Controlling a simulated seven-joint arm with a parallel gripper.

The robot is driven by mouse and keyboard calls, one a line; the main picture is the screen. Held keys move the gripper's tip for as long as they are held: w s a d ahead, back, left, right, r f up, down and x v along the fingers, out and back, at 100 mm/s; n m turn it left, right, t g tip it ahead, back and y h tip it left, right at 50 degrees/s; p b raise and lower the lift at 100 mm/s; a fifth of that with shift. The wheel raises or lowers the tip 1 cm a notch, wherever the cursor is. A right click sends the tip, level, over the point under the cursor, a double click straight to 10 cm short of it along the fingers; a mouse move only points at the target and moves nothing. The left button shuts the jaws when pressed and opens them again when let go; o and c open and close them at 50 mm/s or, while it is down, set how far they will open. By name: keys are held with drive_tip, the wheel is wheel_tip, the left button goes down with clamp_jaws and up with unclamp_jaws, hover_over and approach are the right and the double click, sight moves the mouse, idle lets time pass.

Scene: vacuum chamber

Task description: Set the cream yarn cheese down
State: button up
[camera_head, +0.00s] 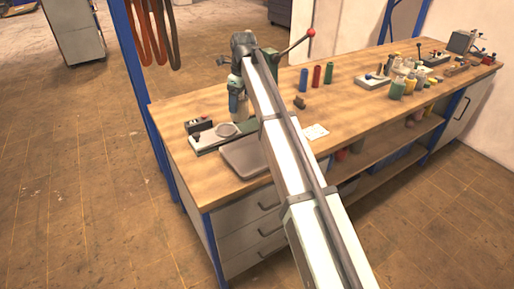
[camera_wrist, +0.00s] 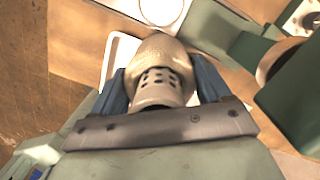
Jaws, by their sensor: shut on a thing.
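The cream yarn cheese (camera_wrist: 158,48) is a pale rounded package on a perforated tube. It sits between the two blue fingers of my gripper (camera_wrist: 162,82), which is shut on it. In the head view the cheese (camera_head: 238,107) hangs below the gripper, small and partly unclear, over the left part of the bench. In the wrist view a pale-rimmed tray (camera_wrist: 113,62) shows behind and beside the cheese. I cannot tell whether the cheese touches anything below.
On the wooden bench (camera_head: 190,107), a grey tray (camera_head: 240,160) and a device with a round plate (camera_head: 225,130) lie close by. Blue (camera_head: 303,80), red (camera_head: 317,76) and green (camera_head: 328,73) spools stand to the right. A red-knobbed lever (camera_head: 311,33) rises behind.

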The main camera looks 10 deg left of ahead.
drive_tip(key=s+d+f, duration=0.2)
drive_tip(key=s+d, duration=0.3)
drive_tip(key=d, duration=0.4)
hover_over(261, 154)
drive_tip(key=shift+f, duration=4.75)
drive_tip(key=shift+f, duration=0.15)
drive_tip(key=o, duration=1.1)
drive_tip(key=r, duration=0.4)
drive_tip(key=d+r, duration=0.1)
drive_tip(key=r, duration=0.7)
drive_tip(key=shift+s+d+r, duration=0.15)
drive_tip(key=shift+d, duration=0.15)
